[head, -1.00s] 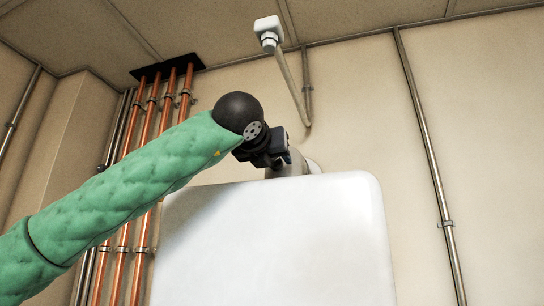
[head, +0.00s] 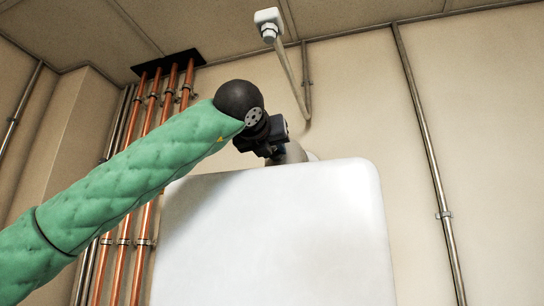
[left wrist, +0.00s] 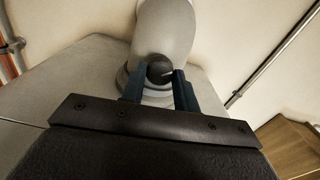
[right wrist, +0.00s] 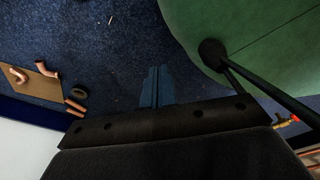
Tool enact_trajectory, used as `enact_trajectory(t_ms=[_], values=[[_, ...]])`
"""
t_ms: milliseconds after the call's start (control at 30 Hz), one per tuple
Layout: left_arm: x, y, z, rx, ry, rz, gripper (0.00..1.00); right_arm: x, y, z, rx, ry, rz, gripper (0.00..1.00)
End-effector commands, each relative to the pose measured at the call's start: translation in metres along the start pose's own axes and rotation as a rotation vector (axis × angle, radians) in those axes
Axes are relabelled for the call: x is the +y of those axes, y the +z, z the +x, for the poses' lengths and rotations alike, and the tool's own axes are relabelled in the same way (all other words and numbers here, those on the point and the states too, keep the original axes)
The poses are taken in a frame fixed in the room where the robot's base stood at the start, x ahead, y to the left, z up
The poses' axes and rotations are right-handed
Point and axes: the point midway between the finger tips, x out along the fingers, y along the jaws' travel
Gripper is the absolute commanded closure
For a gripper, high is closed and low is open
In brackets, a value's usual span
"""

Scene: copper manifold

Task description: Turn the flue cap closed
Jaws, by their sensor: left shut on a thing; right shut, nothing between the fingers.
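The flue cap (left wrist: 160,71) is a small dark round knob with a pale line across it, on the front of the grey flue elbow (left wrist: 166,32) in the left wrist view. My left gripper (left wrist: 158,84) has a finger on each side of the cap and is shut on it. In the head view my left gripper (head: 268,148) is at the flue elbow (head: 290,154) above the boiler; the cap is hidden there. My right gripper (right wrist: 156,72) is shut and empty, over blue carpet in the right wrist view; the head view does not show it.
The white boiler (head: 275,235) stands below the flue. Copper pipes (head: 147,160) run up the wall at left, and a grey pipe (head: 428,150) at right. Copper elbows (right wrist: 46,69) and a black ring (right wrist: 80,92) lie on the floor.

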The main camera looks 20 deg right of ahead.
Motion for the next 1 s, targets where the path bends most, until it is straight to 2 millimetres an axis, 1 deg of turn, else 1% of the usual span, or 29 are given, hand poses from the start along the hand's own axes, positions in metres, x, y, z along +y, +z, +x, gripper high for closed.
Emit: enact_trajectory(t_ms=[33,100,267,400,567,700,867,1000], values=[[0.001,-0.005,0.0,-0.002,0.001,-0.019,0.92,-0.001,-0.013,0.006,0.013,0.0,0.0,1.0],[0.0,-0.005,0.0,-0.001,0.0,-0.045,0.92,-0.001,-0.032,0.007,0.024,0.0,0.001,1.0],[0.001,-0.006,0.0,0.0,0.001,-0.11,0.92,0.0,-0.074,0.005,0.054,0.001,0.002,1.0],[0.0,-0.005,0.0,0.0,0.0,-0.166,0.92,-0.001,-0.106,-0.002,0.074,0.001,0.003,1.0],[0.001,-0.005,0.0,0.0,0.0,-0.231,0.92,-0.012,-0.128,-0.025,0.053,-0.012,0.014,1.0],[0.0,-0.004,0.0,-0.001,0.0,-0.288,0.92,-0.019,-0.145,-0.048,0.037,-0.022,0.022,1.0],[0.001,-0.005,0.0,0.0,0.001,-0.352,0.92,-0.027,-0.16,-0.076,0.02,-0.035,0.03,1.0],[0.0,-0.004,0.0,-0.001,0.0,-0.41,0.92,-0.032,-0.17,-0.103,0.006,-0.045,0.036,1.0]])
